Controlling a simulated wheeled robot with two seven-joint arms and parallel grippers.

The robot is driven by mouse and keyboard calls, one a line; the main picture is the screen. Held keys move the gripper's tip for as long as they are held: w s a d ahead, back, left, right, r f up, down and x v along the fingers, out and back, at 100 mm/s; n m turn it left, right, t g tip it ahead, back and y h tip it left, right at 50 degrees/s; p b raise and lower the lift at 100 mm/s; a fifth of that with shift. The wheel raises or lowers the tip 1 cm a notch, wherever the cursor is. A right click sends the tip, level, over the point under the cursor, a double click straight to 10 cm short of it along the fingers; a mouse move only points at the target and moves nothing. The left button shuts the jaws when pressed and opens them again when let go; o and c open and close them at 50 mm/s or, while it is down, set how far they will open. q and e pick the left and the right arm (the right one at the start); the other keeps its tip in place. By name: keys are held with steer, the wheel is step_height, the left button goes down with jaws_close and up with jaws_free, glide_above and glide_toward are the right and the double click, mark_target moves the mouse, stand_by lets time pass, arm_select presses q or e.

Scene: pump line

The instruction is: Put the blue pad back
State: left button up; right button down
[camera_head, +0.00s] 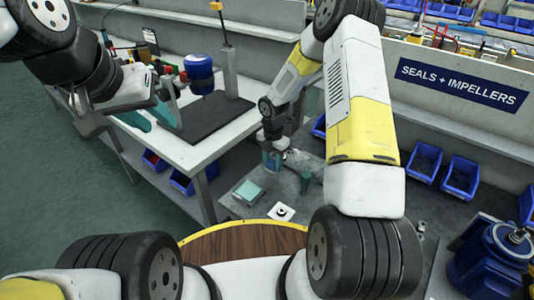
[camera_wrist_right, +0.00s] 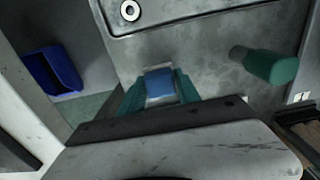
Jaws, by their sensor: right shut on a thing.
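The blue pad (camera_wrist_right: 160,84) is between the two teal fingers of my right gripper (camera_wrist_right: 160,92), which is shut on it. The pad is small and its lower part is hidden by the gripper body. In the head view my right gripper (camera_head: 272,160) points down over the grey bench on the right, and the pad is hard to make out there. My left gripper (camera_head: 150,118) is at the left bench, beside the dark mat, with its teal fingers apart and nothing visible between them.
A blue motor (camera_head: 199,72) is above the dark mat (camera_head: 205,122). Blue bins (camera_head: 460,177) stand at right.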

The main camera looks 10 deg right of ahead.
mark_target(272, 170)
steer(key=shift+f, duration=1.8)
steer(key=shift+f, duration=0.1)
steer(key=c, duration=0.9)
jaws_free()
steer(key=shift+o, duration=0.2)
